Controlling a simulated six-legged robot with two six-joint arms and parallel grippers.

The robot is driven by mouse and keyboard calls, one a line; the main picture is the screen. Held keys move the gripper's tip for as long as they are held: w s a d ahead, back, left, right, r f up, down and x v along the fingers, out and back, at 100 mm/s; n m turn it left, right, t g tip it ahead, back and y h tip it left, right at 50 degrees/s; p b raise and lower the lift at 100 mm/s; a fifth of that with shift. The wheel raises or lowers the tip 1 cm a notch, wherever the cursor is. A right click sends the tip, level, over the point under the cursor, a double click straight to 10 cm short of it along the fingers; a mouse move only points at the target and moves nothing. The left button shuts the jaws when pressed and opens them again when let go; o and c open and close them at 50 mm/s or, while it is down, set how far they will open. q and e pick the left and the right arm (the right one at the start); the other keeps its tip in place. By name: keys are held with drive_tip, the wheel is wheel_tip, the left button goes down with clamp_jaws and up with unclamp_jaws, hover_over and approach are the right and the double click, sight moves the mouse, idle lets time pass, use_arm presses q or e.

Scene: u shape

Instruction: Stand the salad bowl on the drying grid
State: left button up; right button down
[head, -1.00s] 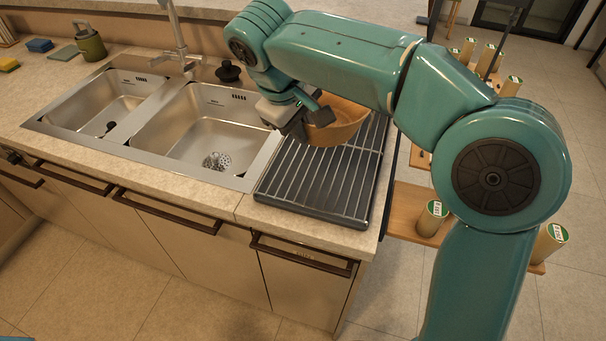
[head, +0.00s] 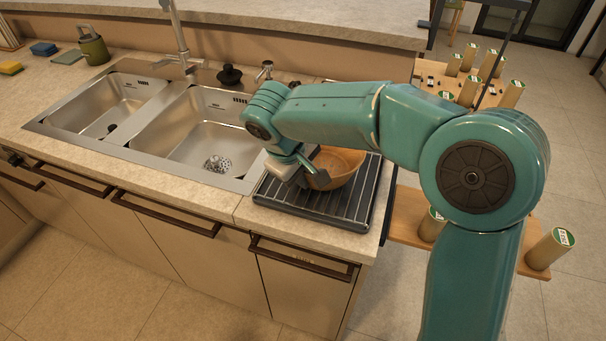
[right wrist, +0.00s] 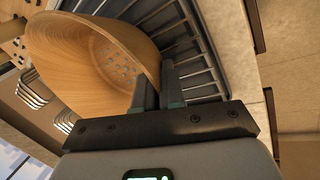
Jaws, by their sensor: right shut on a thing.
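The salad bowl (head: 343,166) is brown and wood-like, and in the head view it is over the drying grid, on its far part. My right gripper (head: 304,172) is shut on the bowl's near left rim. In the right wrist view the bowl (right wrist: 85,65) opens towards the camera, with the fingers (right wrist: 160,88) at its wall. The drying grid (head: 300,203) is a dark tray with metal bars, right of the sink. I cannot tell whether the bowl's base touches the bars. The left gripper is not in view.
The double sink (head: 205,140) lies left of the grid, with a tap (head: 178,40) behind it. A black knob-like stopper (head: 229,76) stands at the sink's back edge. A wooden shelf with several labelled cylinders (head: 549,249) is right of the counter. The grid's front part is bare.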

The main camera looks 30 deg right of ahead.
drive_tip(key=shift+f, duration=0.15)
drive_tip(key=c, duration=1.3)
unclamp_jaws()
drive_tip(key=shift+o, duration=0.3)
drive_tip(key=shift+r, duration=0.25)
drive_tip(key=p+v, duration=0.1)
drive_tip(key=v, duration=1.1)
drive_tip(key=shift+s, duration=0.1)
